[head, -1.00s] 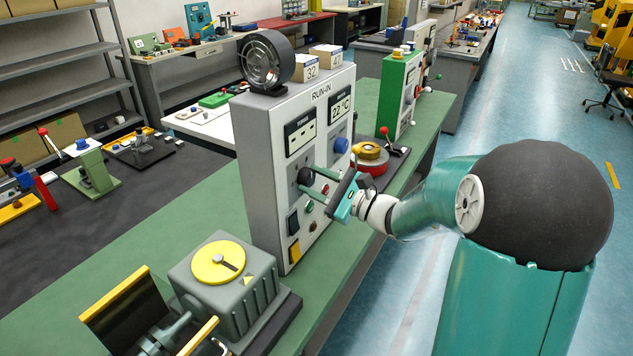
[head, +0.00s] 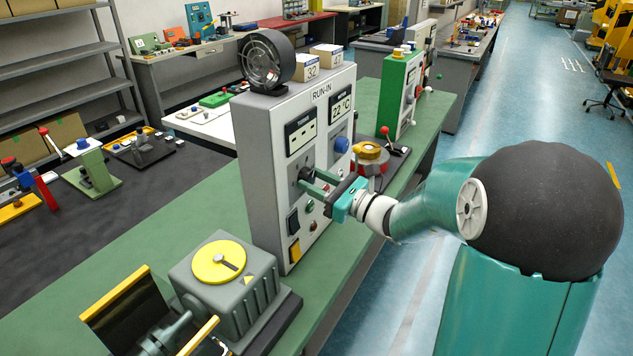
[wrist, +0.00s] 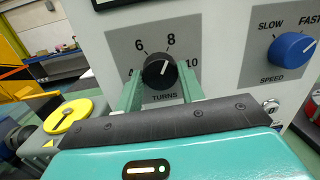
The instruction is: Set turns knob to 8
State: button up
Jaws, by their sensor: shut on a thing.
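The black turns knob (wrist: 158,73) sits on a grey plate marked TURNS, with 4, 6, 8 and 10 around it. Its white pointer line is aimed up and slightly right, near the 8. My gripper (wrist: 160,82) has one green finger on each side of the knob and is shut on it. In the head view my gripper (head: 309,182) reaches the front of the RUN-IN panel (head: 262,170), and the fingers mostly cover the knob.
The blue speed knob (wrist: 291,50) is to the right of the turns knob. Below it on the panel are a dark switch (head: 293,221), small buttons and a yellow button (head: 295,250). A grey box with a yellow dial (head: 218,262) stands in front on the green bench.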

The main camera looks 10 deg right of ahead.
jog(key=o, duration=1)
jog(key=shift+c, duration=0.2)
jog(key=shift+s, duration=0.1)
jog(key=v, duration=1.3)
jog(key=shift+s+d, duration=0.25)
jog(key=shift+s, duration=0.05)
